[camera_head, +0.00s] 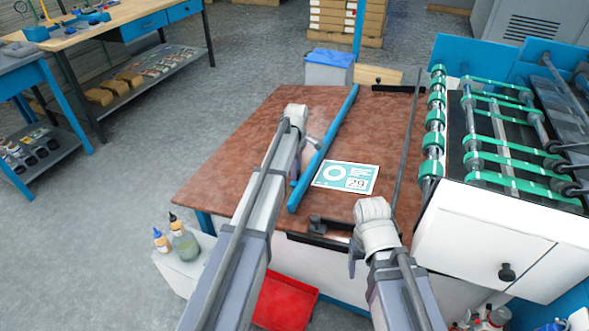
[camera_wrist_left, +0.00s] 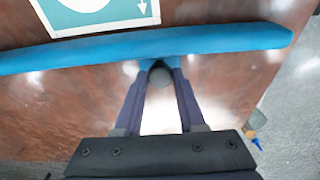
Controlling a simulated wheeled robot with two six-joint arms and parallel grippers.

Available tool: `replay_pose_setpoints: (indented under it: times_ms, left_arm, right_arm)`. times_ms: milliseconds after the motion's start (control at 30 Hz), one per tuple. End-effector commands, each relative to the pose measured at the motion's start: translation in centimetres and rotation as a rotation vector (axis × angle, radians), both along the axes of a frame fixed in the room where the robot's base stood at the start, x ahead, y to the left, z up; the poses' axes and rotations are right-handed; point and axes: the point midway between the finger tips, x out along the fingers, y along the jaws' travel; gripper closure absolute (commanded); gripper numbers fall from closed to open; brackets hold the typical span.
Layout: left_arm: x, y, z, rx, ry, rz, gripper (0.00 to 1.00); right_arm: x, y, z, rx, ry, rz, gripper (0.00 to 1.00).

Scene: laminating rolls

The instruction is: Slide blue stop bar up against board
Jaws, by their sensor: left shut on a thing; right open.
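The long blue stop bar (camera_head: 335,122) lies lengthwise on the brown tabletop, left of the board. The board (camera_head: 365,171) is a flat white and teal panel with a ring and the number 29. My right gripper (camera_head: 354,258) is open at the table's near edge, below the board.
The brown table (camera_head: 240,160) has free room left of the bar. A dark rail (camera_head: 408,130) runs right of the board. A roller machine (camera_head: 490,130) with green rollers stands at the right. A red bin (camera_head: 283,303) and bottles (camera_head: 183,243) are below the near edge.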

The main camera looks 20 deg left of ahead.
Motion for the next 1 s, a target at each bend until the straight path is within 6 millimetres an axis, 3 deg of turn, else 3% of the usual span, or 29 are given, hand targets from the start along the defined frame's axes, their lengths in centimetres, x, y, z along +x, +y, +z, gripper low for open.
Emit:
replay_pose_setpoints:
  times_ms: [33, 67, 300, 667, 1000]
  left_arm:
    - [-0.1, -0.2, 0.0, -0.004, 0.002, -0.001, 1.00]
    - [-0.1, -0.2, 0.0, -0.004, 0.002, -0.001, 0.59]
    - [0.0, 0.0, 0.0, -0.002, 0.000, 0.000, 0.32]
    - [0.0, 0.0, 0.3, 0.000, 0.000, 0.000, 0.31]
    - [0.0, 0.0, 3.4, 0.000, 0.000, 0.000, 0.31]
  right_arm:
    - [0.0, 0.0, 0.0, 0.000, 0.000, 0.000, 0.32]
    - [0.0, 0.0, 0.0, 0.000, 0.000, 0.000, 0.32]
    - [0.0, 0.0, 0.0, 0.000, 0.000, 0.000, 0.32]
    - [0.0, 0.0, 0.3, 0.000, 0.000, 0.000, 0.32]
    - [0.0, 0.0, 3.4, 0.000, 0.000, 0.000, 0.32]
